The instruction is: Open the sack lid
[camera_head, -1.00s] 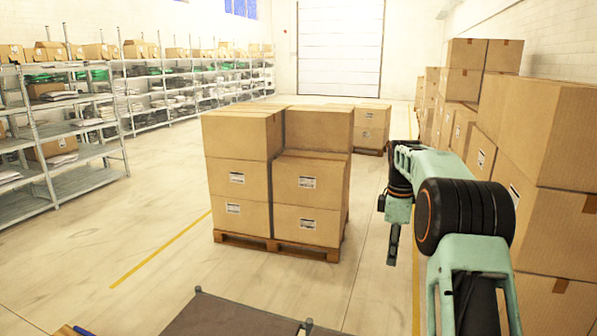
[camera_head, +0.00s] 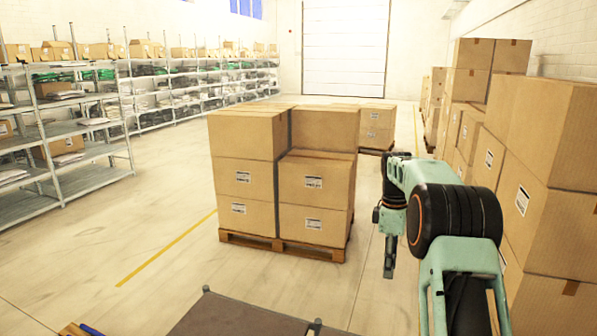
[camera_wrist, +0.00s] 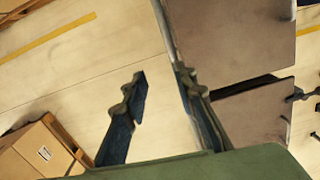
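A flat grey-brown panel, which may be the sack lid (camera_head: 235,318), shows at the bottom edge of the head view, partly cut off. In the wrist view, a similar brown panel (camera_wrist: 235,40) with a pale grey edge lies at the top right, and a second brown panel (camera_wrist: 250,120) lies below it, with a dark gap between them. My gripper (camera_wrist: 160,90) is open, its two dark fingers apart. The right finger overlaps the panel's edge in the picture; I cannot tell if they touch. The gripper (camera_head: 390,258) points down in the head view, beyond the panel's right end.
A pallet (camera_head: 285,245) of stacked cartons (camera_head: 245,180) stands ahead. More cartons (camera_head: 535,200) are piled along the right wall. Metal shelving (camera_head: 90,150) with boxes and folded goods lines the left. The floor between the shelving and the pallet is clear.

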